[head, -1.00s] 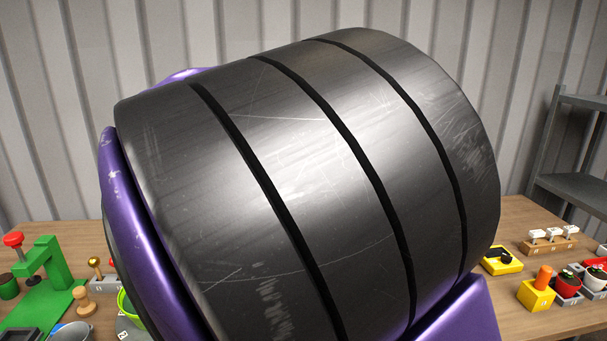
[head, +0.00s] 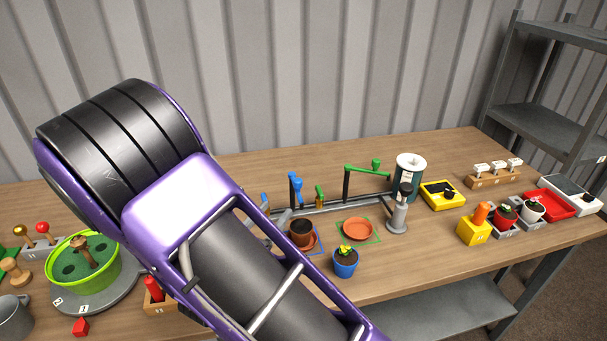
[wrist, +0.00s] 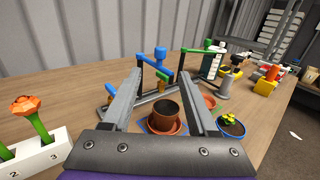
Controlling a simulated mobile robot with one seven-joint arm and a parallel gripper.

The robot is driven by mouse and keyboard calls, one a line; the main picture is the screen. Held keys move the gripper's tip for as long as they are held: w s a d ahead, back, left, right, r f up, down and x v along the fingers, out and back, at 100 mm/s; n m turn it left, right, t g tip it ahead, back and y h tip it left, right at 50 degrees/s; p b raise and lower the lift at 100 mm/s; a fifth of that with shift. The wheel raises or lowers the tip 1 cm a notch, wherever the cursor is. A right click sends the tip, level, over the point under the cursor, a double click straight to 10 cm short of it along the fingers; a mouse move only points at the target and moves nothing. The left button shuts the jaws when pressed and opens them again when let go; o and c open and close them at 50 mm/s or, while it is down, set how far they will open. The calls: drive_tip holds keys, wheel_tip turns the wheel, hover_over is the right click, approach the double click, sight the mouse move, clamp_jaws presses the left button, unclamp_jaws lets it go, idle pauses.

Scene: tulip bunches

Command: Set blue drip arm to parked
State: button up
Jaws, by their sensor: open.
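The blue drip arm (head: 296,187) stands on a grey rail (head: 318,208) near the back of the table, partly hidden by my arm in the head view. In the wrist view the blue drip arm (wrist: 160,55) shows with its knob up, just beyond the fingertips. My gripper (wrist: 158,82) is open and empty, its two grey fingers apart and pointing toward the rail. A green drip arm (head: 367,170) stands on the same rail to the right. A brown pot (head: 301,232) sits in front of the blue one.
An empty terracotta saucer (head: 357,229) and a blue pot with a yellow flower (head: 345,261) lie at the front. A grey post (head: 398,215) and a dark green dispenser (head: 409,178) stand right. A numbered white block (wrist: 35,155) with an orange-topped flower is close at left.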

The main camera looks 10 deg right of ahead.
sight(296, 185)
drive_tip(key=x, duration=1.5)
drive_tip(key=shift+w+d, duration=0.2)
drive_tip(key=shift+d, duration=0.1)
clamp_jaws()
idle(0.6)
